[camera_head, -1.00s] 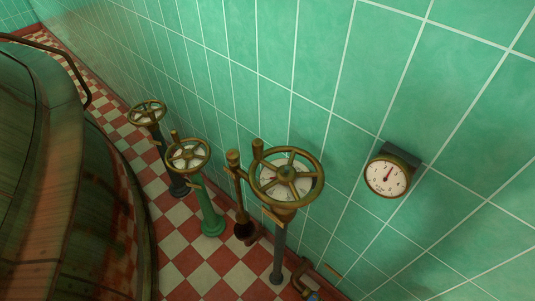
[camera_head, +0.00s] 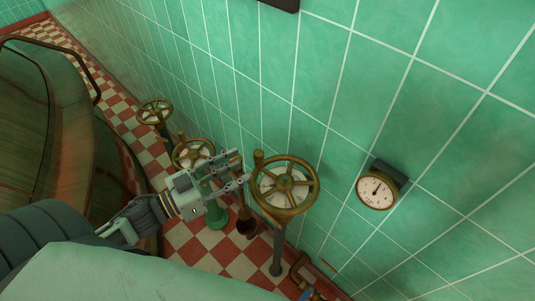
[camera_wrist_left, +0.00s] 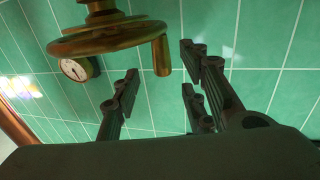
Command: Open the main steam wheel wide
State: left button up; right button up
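The nearest brass handwheel (camera_head: 285,183) stands on a dark post, with a pale dial under its spokes and an upright handle at its upper left rim. No label readable here tells me which wheel is the main steam one. My left gripper (camera_head: 243,168) is open and empty just left of this wheel, near the handle. In the left wrist view a brass wheel (camera_wrist_left: 105,38) is at the upper left, its handle (camera_wrist_left: 161,55) hanging in front of the spread fingers (camera_wrist_left: 158,82). I see no contact. My right gripper is out of view.
A second brass wheel (camera_head: 193,155) on a green post and a third (camera_head: 154,112) stand farther back in a row. A round gauge (camera_head: 376,192) is on the green tiled wall at right. A large copper vessel (camera_head: 50,130) fills the left side.

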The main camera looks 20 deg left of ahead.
aim_at(255, 161)
pick_arm(q)
jog(key=p+x, duration=0.1)
jog(key=x, duration=0.6)
jog(key=shift+w+a, duration=0.1)
jog(key=shift+w, duration=0.05)
jog(key=shift+f, duration=0.1)
grip_shut()
dwell(0.3)
